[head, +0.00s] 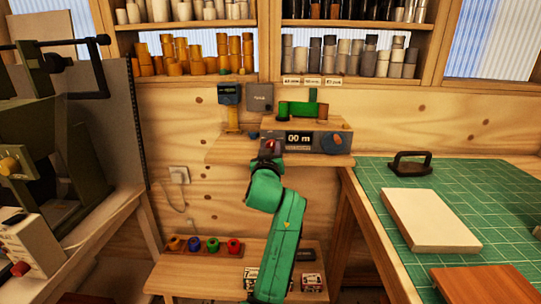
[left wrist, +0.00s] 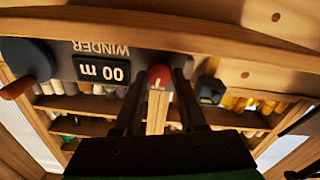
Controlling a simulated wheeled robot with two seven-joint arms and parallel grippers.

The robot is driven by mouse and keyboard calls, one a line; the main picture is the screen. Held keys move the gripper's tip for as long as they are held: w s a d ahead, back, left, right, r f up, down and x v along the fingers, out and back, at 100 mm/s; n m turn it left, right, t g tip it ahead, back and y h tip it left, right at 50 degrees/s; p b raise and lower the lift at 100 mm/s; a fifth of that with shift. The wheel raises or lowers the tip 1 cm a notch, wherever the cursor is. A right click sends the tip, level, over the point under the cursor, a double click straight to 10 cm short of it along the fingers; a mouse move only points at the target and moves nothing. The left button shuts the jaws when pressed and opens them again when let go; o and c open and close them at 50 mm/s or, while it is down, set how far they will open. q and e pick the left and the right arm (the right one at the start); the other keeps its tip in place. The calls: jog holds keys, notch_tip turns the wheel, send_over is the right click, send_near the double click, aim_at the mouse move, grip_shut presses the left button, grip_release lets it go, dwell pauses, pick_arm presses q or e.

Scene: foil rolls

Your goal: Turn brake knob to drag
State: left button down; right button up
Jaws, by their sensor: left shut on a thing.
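The brake knob (head: 271,144) is a small red knob at the left end of the grey winder (head: 302,149). In the left wrist view, which is upside down, the red knob (left wrist: 158,73) carries a pale pointer mark. My left gripper (head: 269,152) reaches up to the winder's front. Its two dark fingers (left wrist: 160,84) are shut on the knob, one on each side. The winder's display reads "00 m" (left wrist: 101,72). Any drag label by the knob is too small or hidden to read. My right gripper is not in view.
The winder's blue crank disc (head: 333,142) is to the right of the display. A yellow post with a blue gauge (head: 229,95) stands at left. A green cutting mat (head: 490,180) covers the right table. Several coloured cores (head: 212,244) sit on the low bench.

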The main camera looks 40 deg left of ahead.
pick_arm(q)
jog(key=shift+f+n+b, duration=0.15)
jog(key=shift+n+b, duration=0.2)
jog(key=shift+n, duration=0.45)
jog(key=shift+c, duration=2.4)
grip_release()
